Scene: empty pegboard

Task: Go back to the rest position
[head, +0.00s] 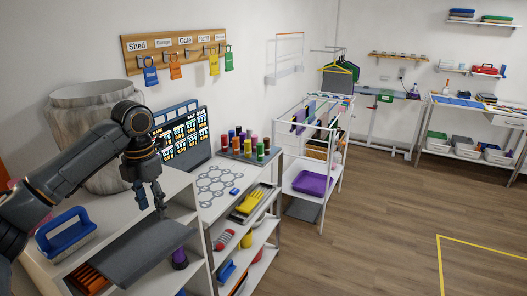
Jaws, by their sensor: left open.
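My left gripper (150,203) is in the head view at the left, at the end of my dark left arm. It points down with its fingers apart and holds nothing that I can see. It hangs above the grey sloping panel (140,250) on the white shelf unit; whether it touches anything there I cannot tell. My right gripper is not in the view.
A blue brush (66,234) and a large grey cylinder (72,125) stand near my left arm. A key board (175,48) with coloured tags hangs above. Spools (245,146) stand on the worktop. The wooden floor (370,230) at right is clear.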

